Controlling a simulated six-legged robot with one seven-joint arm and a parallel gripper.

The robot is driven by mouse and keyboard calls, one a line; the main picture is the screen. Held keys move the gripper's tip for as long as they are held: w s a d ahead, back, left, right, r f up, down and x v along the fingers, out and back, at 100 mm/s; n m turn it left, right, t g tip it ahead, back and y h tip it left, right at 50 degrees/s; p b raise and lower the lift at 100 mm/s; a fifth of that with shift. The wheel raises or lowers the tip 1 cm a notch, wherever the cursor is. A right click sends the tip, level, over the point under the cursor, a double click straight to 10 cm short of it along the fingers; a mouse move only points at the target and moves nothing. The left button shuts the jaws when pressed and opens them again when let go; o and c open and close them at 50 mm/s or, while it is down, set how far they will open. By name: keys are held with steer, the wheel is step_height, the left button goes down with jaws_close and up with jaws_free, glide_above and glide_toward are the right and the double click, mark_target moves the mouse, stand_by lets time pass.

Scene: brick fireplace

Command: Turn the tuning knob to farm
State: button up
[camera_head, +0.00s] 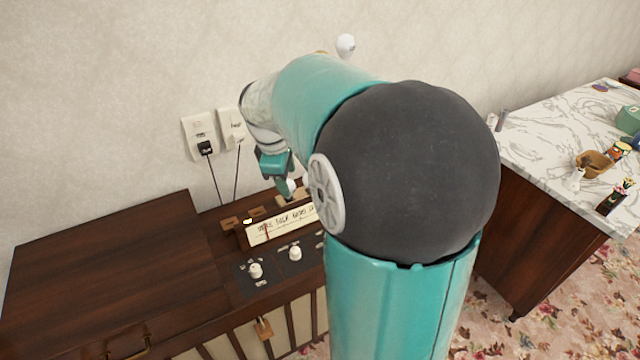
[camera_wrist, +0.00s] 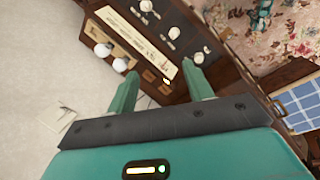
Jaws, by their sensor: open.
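A wooden radio cabinet (camera_head: 222,235) stands against the wall. Its pale dial strip (camera_head: 285,224) carries handwritten words too small to read surely, and a red needle stands near its left end. White knobs, a left one (camera_head: 255,270) and a right one (camera_head: 295,253), sit on the dark front panel below. I cannot tell which knob is the tuning knob. My gripper (camera_head: 284,188) is above the back of the radio, partly hidden by my arm. In the wrist view, my gripper (camera_wrist: 159,69) is open and empty, its fingertips by the end of the dial strip (camera_wrist: 138,40). White knobs (camera_wrist: 119,64) also show behind the strip.
A wooden lid (camera_head: 110,260) lies left of the dial. Wall outlets (camera_head: 199,137) with cords are behind the radio. A marble-topped counter (camera_head: 540,140) with small items stands at the right. My arm hides the radio's right part.

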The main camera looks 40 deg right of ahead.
steer(key=s+d+f+n+y, duration=0.1)
steer(key=d+f+n, duration=0.1)
steer(key=d+f, duration=0.55)
steer(key=d+f+n+g+y, duration=0.15)
steer(key=d+f, duration=0.35)
steer(key=d, duration=0.6)
steer(key=s+d+f+n+t, duration=0.1)
steer(key=d+f+n, duration=0.1)
steer(key=d+f, duration=0.6)
steer(key=shift+g, duration=0.25)
steer(key=f, duration=0.4)
steer(key=d+f, duration=0.1)
steer(key=f, duration=0.2)
steer(key=d+f, duration=0.1)
steer(key=f, duration=0.3)
steer(key=shift+s+f, duration=0.1)
steer(key=shift+f, duration=0.25)
steer(key=shift+a, duration=0.1)
steer(key=c, duration=1)
